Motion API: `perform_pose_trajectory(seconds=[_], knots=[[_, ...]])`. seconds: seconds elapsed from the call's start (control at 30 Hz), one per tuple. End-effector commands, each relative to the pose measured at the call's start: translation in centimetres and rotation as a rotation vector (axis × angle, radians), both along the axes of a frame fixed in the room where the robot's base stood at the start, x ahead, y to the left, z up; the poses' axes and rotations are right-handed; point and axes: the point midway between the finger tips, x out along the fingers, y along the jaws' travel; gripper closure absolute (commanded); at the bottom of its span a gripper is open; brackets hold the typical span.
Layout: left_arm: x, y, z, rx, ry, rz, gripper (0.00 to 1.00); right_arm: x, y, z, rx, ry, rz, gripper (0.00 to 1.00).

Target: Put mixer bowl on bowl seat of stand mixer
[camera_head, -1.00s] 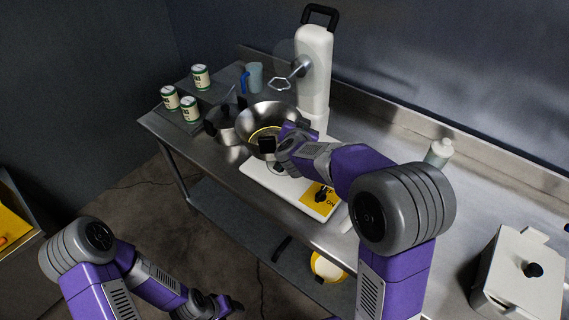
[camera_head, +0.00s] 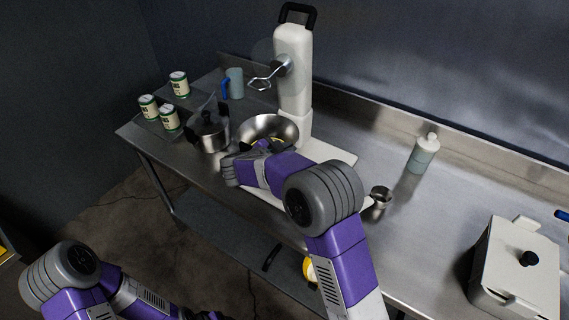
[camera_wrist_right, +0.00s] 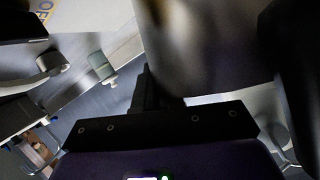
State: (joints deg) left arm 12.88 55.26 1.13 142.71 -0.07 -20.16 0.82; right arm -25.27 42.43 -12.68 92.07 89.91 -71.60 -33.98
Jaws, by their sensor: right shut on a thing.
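The mixer bowl (camera_head: 262,124) is a shiny steel bowl, roughly upright, in front of the stand mixer's column. My right gripper (camera_head: 257,147) is shut on its near rim; my own wrist hides the tips. In the right wrist view the bowl (camera_wrist_right: 215,45) fills the upper middle as a blurred grey wall. My left gripper (camera_head: 208,315) is barely in view at the bottom edge.
A lidded steel pot (camera_head: 212,134) stands close to the bowl's left. A blue-handled pitcher (camera_head: 235,84) and several cans (camera_head: 169,118) are farther left. The table between is mostly clear.

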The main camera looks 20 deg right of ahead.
Motion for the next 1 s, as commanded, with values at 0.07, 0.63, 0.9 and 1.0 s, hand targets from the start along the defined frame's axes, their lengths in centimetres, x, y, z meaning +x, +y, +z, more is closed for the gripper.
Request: perform_pose_trajectory(seconds=[0.07,0.63,0.9,1.0], knots=[[0.0,0.0,-0.3,0.0,0.0,0.0,0.38,0.0,0.0,-0.7,-0.001,-0.002,0.0,1.0],[0.0,0.0,-1.3,0.0,0.0,0.0,0.38,0.0,0.0,-4.8,-0.001,-0.004,0.0,1.0],[0.0,0.0,-1.3,0.0,0.0,0.0,0.38,0.0,0.0,-5.2,0.0,0.0,0.001,0.67],[0.0,0.0,-1.3,0.0,0.0,0.0,0.38,0.0,0.0,-5.2,0.0,0.0,0.001,0.66]])
